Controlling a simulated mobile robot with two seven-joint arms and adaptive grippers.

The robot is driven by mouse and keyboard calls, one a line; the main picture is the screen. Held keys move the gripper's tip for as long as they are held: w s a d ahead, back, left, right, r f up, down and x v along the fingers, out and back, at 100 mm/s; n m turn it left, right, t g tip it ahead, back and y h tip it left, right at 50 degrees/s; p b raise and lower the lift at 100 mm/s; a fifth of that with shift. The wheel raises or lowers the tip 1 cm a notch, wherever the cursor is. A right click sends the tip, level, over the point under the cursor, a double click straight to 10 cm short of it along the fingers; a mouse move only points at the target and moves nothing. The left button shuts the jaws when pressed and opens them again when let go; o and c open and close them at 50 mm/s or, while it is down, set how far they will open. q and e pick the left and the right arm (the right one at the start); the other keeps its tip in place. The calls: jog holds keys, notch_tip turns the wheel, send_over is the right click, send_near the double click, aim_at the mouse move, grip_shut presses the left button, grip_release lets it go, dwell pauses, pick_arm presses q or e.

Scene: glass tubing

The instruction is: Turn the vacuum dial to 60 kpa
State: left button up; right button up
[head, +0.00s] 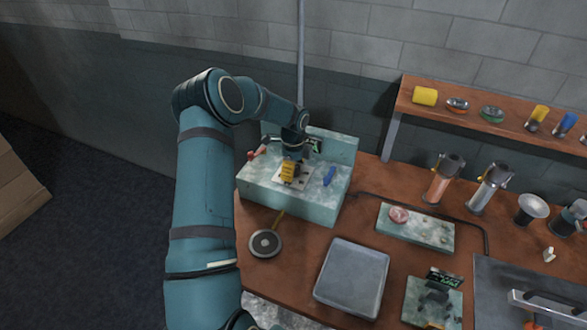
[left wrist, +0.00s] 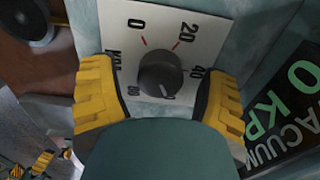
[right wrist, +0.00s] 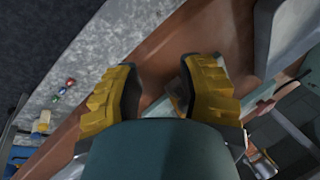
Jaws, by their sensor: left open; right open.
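The vacuum dial (left wrist: 160,73) is a dark round knob on a white plate (left wrist: 218,18) with 0, 20, 40 and 80 legible. Another number just below the knob is partly hidden, and I cannot tell exactly where the dial points. My left gripper (left wrist: 160,98) is open, its yellow fingers on either side of the dial; I cannot tell whether they touch it. In the head view my left gripper (head: 289,172) covers the dial on the teal box (head: 312,208). The black vacuum display (left wrist: 285,120) shows a green 0 and KPA, partly cut off. My right gripper (right wrist: 160,95) is open and empty.
A blue object (head: 329,176) and a red-handled part (head: 258,153) are on the box beside my left gripper. A grey tray (head: 352,277) and a round disc (head: 265,243) lie in front. A shelf (head: 480,110) stands right. The right wrist view shows a brown table edge (right wrist: 120,70).

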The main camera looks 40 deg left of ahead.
pick_arm(q)
notch_tip(320, 180, up, 12)
dwell(0.5)
dwell(0.5)
